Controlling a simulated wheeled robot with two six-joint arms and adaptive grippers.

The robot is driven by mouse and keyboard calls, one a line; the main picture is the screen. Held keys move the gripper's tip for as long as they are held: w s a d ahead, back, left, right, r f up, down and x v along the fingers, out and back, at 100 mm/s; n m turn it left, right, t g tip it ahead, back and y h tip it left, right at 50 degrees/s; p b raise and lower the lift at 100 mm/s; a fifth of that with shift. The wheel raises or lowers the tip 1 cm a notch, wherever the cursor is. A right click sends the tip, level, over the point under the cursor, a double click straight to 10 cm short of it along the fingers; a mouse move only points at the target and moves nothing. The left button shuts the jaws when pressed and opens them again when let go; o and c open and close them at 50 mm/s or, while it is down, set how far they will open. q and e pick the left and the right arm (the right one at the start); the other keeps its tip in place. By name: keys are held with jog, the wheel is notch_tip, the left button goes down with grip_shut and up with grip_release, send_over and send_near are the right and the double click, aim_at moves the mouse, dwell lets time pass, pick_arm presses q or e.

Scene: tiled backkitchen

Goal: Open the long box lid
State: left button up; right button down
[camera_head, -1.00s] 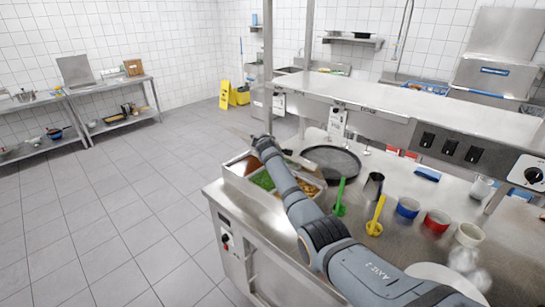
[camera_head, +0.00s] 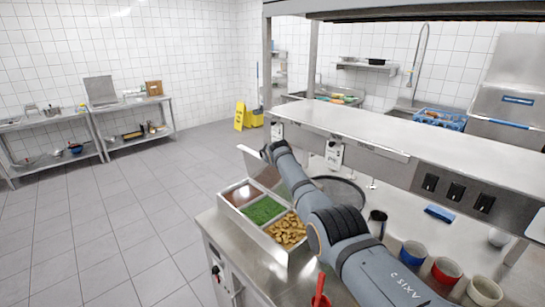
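The long metal box (camera_head: 243,225) stands at the left end of the steel counter. Its top is uncovered, showing compartments with a brown-red filling (camera_head: 241,194), a green filling (camera_head: 264,209) and golden-brown pieces (camera_head: 287,230). A metal panel that looks like its lid (camera_head: 261,169) is tilted up along the box's back side. My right arm reaches in from the lower right, and its gripper (camera_head: 268,152) is at the panel's upper edge. The fingers are too small and hidden to tell whether they are open or touching it. My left gripper is out of view.
A round dark pan (camera_head: 345,190) lies behind my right arm. A dark metal cup (camera_head: 377,222), a blue cup (camera_head: 413,253) and a red cup (camera_head: 446,270) stand to the right. A raised steel shelf (camera_head: 400,132) runs behind. The floor at left is clear.

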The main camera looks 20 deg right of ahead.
jog(key=shift+f, duration=0.15)
jog(key=c, duration=1.4)
grip_release()
jog(key=v, duration=1.2)
